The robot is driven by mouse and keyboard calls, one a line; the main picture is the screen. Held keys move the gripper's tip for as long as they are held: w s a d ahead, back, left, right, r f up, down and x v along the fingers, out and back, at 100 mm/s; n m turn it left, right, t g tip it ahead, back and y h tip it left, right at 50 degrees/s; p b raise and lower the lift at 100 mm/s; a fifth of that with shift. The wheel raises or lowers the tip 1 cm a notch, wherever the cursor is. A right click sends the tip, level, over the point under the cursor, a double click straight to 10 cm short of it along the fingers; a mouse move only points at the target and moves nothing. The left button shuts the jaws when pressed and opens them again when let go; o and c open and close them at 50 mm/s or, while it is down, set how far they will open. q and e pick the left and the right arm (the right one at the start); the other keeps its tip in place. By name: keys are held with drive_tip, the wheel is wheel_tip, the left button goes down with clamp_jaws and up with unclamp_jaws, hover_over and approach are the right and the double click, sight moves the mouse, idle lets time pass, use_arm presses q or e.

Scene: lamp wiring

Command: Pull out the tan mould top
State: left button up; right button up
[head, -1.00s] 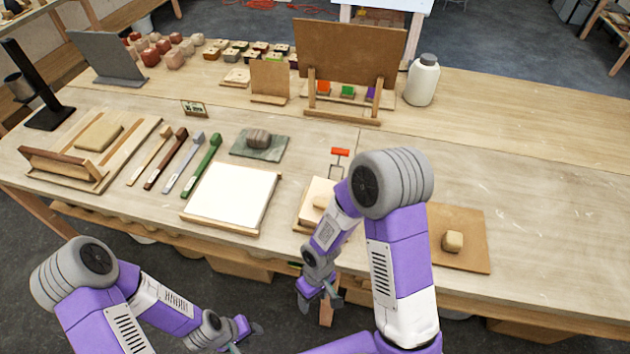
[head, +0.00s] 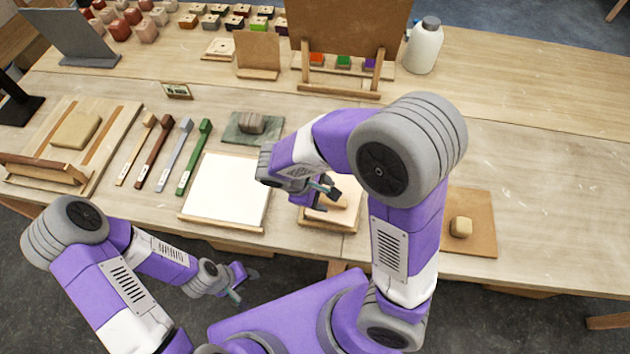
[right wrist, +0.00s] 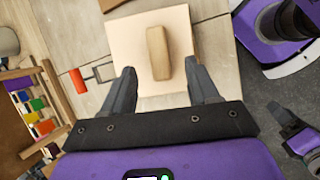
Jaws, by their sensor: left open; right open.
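A rounded tan bar (right wrist: 158,52), which I take to be the mould top or its grip, lies on a pale square block (right wrist: 182,22) in the right wrist view. In the head view the bar (head: 338,202) and the block (head: 318,217) are partly hidden by my right gripper (head: 328,188). My right gripper also shows in the right wrist view (right wrist: 162,82); it is open, its fingers either side of the bar's line, with the bar mostly beyond the tips. It appears apart from the bar. My left gripper (head: 243,284) is open and empty, low in front of the table.
A white board (head: 225,188) lies left of the block. A brown board (head: 478,235) with a tan lump (head: 461,227) lies to the right. A red-handled tool (right wrist: 79,80) lies close by the block. Several coloured tools lie farther left.

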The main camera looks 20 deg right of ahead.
drive_tip(key=shift+b+x, duration=0.35)
drive_tip(key=shift+x, duration=2.3)
drive_tip(key=shift+w, duration=0.15)
clamp_jaws()
drive_tip(key=c, duration=0.6)
unclamp_jaws()
clamp_jaws()
drive_tip(key=shift+r+p, duration=0.6)
drive_tip(key=shift+r, duration=0.2)
drive_tip(key=shift+r+p, duration=2.45)
drive_tip(key=shift+r, duration=0.5)
